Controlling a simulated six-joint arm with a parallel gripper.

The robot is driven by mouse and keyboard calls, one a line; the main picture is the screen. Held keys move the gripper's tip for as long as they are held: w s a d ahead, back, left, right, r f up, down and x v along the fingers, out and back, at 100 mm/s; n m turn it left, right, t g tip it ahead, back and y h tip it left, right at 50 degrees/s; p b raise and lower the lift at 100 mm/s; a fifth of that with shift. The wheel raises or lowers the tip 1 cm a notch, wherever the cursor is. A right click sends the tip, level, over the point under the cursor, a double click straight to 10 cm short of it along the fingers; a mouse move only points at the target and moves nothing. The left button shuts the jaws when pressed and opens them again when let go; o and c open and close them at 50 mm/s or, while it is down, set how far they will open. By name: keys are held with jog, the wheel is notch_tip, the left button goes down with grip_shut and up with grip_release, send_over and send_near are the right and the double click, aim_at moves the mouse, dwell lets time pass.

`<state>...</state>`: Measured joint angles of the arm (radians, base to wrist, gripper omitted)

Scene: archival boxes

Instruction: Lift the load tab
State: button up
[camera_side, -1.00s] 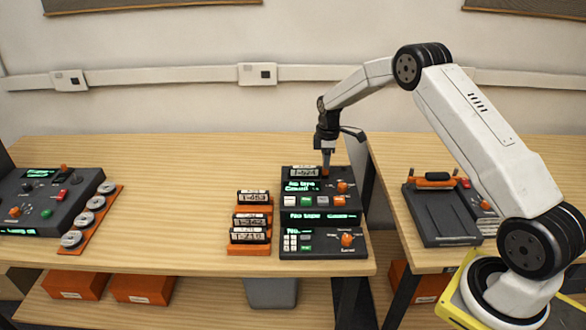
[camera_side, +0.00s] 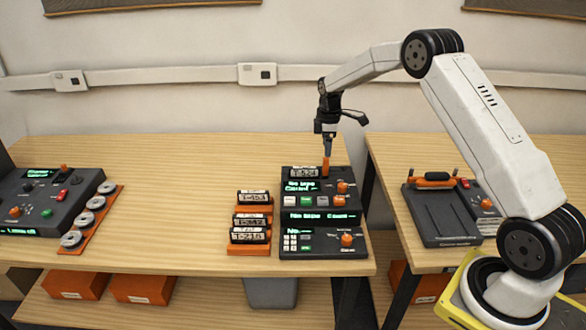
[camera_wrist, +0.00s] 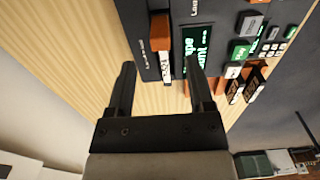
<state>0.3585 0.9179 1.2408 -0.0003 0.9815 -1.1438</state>
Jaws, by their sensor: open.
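The load tab (camera_side: 326,165) is an orange upright tab at the back right of the dark tape unit (camera_side: 318,208). In the wrist view the orange tab (camera_wrist: 160,30) lies beyond the fingertips, near small lettering that is hard to read. A cartridge with a white label (camera_side: 304,173) sits to the left of the tab in the unit. My gripper (camera_side: 327,150) points down just above the tab. In the wrist view its two fingers (camera_wrist: 160,68) are apart with nothing between them.
Several labelled cartridges on orange holders (camera_side: 250,220) stand left of the unit. A dark console (camera_side: 45,200) and a rack of round reels (camera_side: 90,215) are farther left. Another device (camera_side: 440,215) is on the right table, across a gap. The table behind the unit is clear.

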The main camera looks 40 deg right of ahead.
jog(key=shift+r, duration=1.5)
jog(key=shift+s+a+r, duration=0.2)
jog(key=shift+a, duration=0.35)
jog(key=s+a+m+t, duration=0.1)
jog(key=s+a+m, duration=0.3)
jog(key=s+a, duration=0.5)
jog(key=s+a+r+m+t, duration=0.1)
jog(key=s+a+m, duration=0.4)
jog(key=s+a, duration=0.5)
jog(key=s, duration=0.6)
jog(key=shift+r+t, duration=0.15)
jog(key=shift+t, duration=0.15)
jog(key=shift+w, duration=0.1)
jog(key=shift+c, duration=0.3)
